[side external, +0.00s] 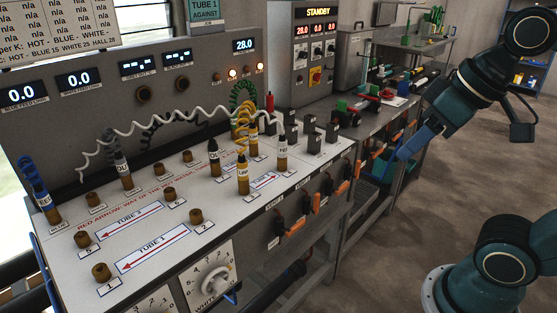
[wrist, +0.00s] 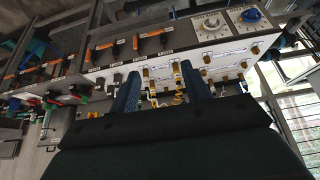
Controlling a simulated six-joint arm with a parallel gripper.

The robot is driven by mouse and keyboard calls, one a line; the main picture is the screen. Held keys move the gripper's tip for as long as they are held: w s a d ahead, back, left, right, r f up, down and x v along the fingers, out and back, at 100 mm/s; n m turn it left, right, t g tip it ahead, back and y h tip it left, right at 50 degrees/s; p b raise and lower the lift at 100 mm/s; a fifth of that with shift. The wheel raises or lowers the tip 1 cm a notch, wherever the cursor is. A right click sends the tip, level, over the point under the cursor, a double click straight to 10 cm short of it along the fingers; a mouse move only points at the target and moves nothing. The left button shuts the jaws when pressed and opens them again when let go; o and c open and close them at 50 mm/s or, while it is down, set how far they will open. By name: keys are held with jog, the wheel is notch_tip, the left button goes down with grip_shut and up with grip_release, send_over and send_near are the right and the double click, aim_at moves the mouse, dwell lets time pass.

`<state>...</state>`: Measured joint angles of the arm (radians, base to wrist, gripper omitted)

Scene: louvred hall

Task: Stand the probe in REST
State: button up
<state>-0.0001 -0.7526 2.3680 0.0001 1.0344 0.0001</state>
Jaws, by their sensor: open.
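My gripper (side external: 407,148) hangs at the right of the bench in the side external view, apart from everything on the panel. In the wrist view its two blue fingers (wrist: 160,78) are spread with nothing between them. I cannot tell for sure which piece is the probe, and no REST label is legible. Candidates stand upright on the white panel (side external: 130,262): a yellow plug marked like LINK (side external: 243,176), a dark plug marked OUT (side external: 214,160), and a grey plug (side external: 123,170). A slim red piece (side external: 269,103) stands at the back by a green coiled cord (side external: 240,93).
Several brass sockets (side external: 101,272) and grey blocks (side external: 313,141) stand up from the panel. A white coiled cord (side external: 150,128) crosses over its back. Orange-handled levers (side external: 295,227) line the front face. A side bench (side external: 415,113) holds tools. The floor before the bench is open.

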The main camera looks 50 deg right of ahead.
jog(key=w+d+r+m+t+h, duration=0.1)
jog(key=w+d+r+t, duration=0.15)
jog(key=w, duration=0.85)
jog(key=w+d+r+t+h, duration=0.1)
jog(key=w+d+r+t, duration=0.2)
jog(key=w, duration=0.8)
jog(key=w+d+r+m+t, duration=0.15)
jog(key=w+d, duration=0.25)
jog(key=w, duration=0.7)
jog(key=w+d+f+t+h, duration=0.1)
jog(key=w+d+t+h, duration=0.1)
jog(key=w+d, duration=0.65)
jog(key=w+d+f+m+t+h, duration=0.2)
jog(key=w+d+f, duration=0.4)
jog(key=w, duration=0.4)
send_near(272, 105)
jog(key=shift+w+d+n, duration=0.1)
jog(key=shift+w+n, duration=0.15)
jog(key=shift+w, duration=0.2)
jog(key=shift+w, duration=0.1)
jog(key=shift+x, duration=4.9)
jog(key=shift+r, duration=0.1)
